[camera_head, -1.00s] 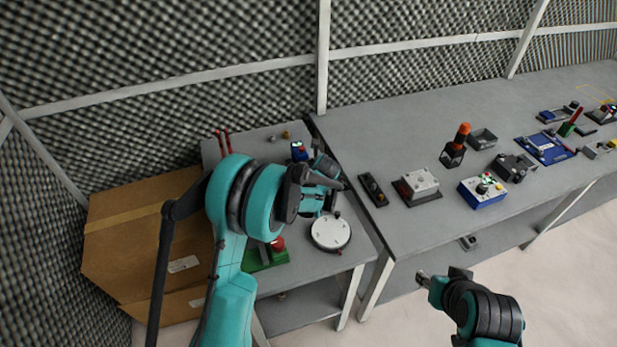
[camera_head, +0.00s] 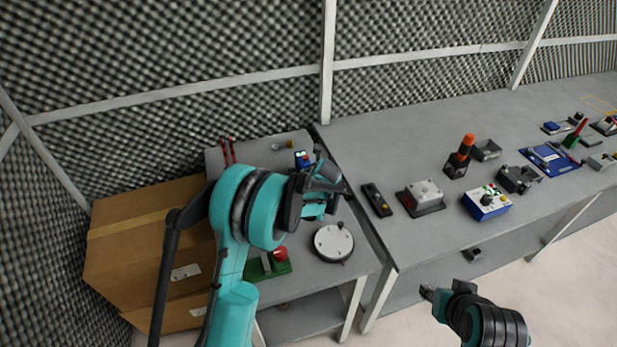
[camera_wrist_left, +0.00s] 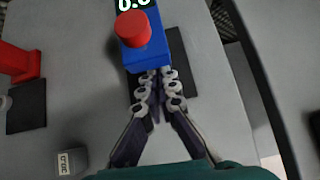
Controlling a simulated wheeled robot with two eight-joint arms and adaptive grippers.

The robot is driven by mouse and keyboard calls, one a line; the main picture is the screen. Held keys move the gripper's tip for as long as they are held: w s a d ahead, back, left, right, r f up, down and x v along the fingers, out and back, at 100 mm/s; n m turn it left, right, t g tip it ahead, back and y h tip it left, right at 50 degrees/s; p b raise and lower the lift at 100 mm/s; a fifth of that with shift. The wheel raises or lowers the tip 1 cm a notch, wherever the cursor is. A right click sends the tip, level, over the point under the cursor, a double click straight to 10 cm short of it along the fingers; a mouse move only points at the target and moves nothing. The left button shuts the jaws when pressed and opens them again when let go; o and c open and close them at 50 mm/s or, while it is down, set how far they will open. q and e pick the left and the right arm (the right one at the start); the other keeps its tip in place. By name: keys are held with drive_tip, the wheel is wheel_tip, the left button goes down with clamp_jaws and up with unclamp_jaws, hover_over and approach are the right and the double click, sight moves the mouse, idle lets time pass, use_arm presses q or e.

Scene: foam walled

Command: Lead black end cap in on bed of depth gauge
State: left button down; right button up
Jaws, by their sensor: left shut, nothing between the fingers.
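The depth gauge looks to be the blue block with a red button and a "0.0" display (camera_wrist_left: 134,50), at the top of the left wrist view. It shows small at the back of the small table in the head view (camera_head: 303,159). A dark flat plate (camera_wrist_left: 183,75) lies under and beside it. My left gripper (camera_wrist_left: 160,82) is shut and empty, its tips at the block's near edge over the plate; contact cannot be told. In the head view the left gripper (camera_head: 340,188) is over the small table. I cannot pick out the black end cap. My right gripper (camera_head: 428,292) is small, low in the head view.
A white round disc (camera_head: 333,242) and a green base with a red knob (camera_head: 270,263) stand on the small table near my left arm. A cardboard box (camera_head: 140,240) is left of it. The long bench (camera_head: 410,155) at right holds several devices.

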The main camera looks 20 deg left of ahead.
use_arm(q)
drive_tip(key=v, duration=0.5)
drive_tip(key=shift+s+d+r, duration=0.1)
drive_tip(key=shift+s+r, duration=0.1)
drive_tip(key=shift+r, duration=0.15)
drive_tip(key=shift+v, duration=1)
drive_tip(key=shift+f, duration=0.1)
